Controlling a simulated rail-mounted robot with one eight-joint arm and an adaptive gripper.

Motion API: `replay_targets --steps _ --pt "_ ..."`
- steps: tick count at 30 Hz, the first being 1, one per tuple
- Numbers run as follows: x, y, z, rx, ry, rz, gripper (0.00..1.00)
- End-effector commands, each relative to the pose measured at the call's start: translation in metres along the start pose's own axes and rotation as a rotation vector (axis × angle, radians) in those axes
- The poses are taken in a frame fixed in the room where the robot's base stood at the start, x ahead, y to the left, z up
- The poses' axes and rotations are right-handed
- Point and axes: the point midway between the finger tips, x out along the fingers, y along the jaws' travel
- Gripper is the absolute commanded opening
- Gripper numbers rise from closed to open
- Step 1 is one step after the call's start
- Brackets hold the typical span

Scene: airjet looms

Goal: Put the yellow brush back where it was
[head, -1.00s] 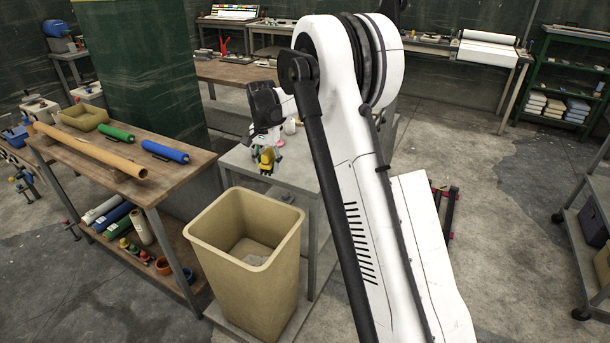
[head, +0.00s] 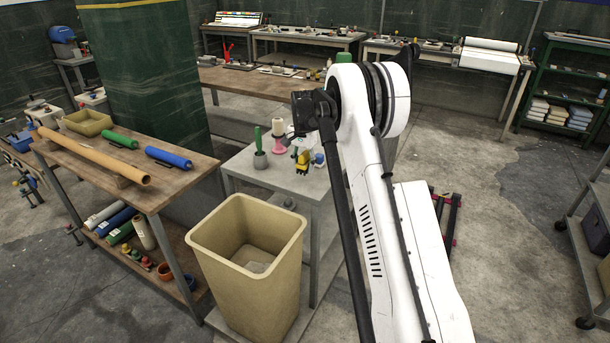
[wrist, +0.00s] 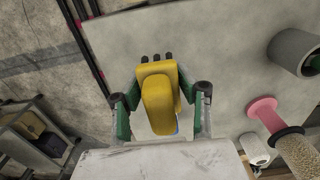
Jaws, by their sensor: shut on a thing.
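The yellow brush (wrist: 158,97) is between the two fingers of my gripper (wrist: 160,98) in the wrist view, with dark tips showing past its far end. My gripper is shut on it. In the head view the yellow brush (head: 302,161) shows small over the grey table (head: 239,167), with my gripper (head: 303,150) partly hidden behind my arm. The grey table top (wrist: 215,50) lies beneath the brush in the wrist view. I cannot tell whether the brush touches it.
A grey cup (head: 260,160) holding a green-handled thing (head: 258,138) stands left of the brush. A pink-based spool (head: 279,146) is between them. A small blue thing (head: 318,160) is right of the brush. A tan bin (head: 250,290) stands in front of the table.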

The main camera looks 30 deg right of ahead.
Motion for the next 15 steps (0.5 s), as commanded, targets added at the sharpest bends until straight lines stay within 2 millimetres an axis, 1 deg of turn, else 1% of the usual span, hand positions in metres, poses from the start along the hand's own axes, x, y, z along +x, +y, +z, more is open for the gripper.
replay_targets --steps 5,8,12,15 --pt "0.007 0.003 -0.004 -0.001 0.0 0.0 0.07" --pt "0.017 0.003 -0.004 -0.001 0.0 0.0 0.07" --pt "0.037 0.002 -0.004 -0.001 0.0 0.0 0.07" --pt "0.043 0.003 -0.004 -0.001 0.0 0.0 0.07"
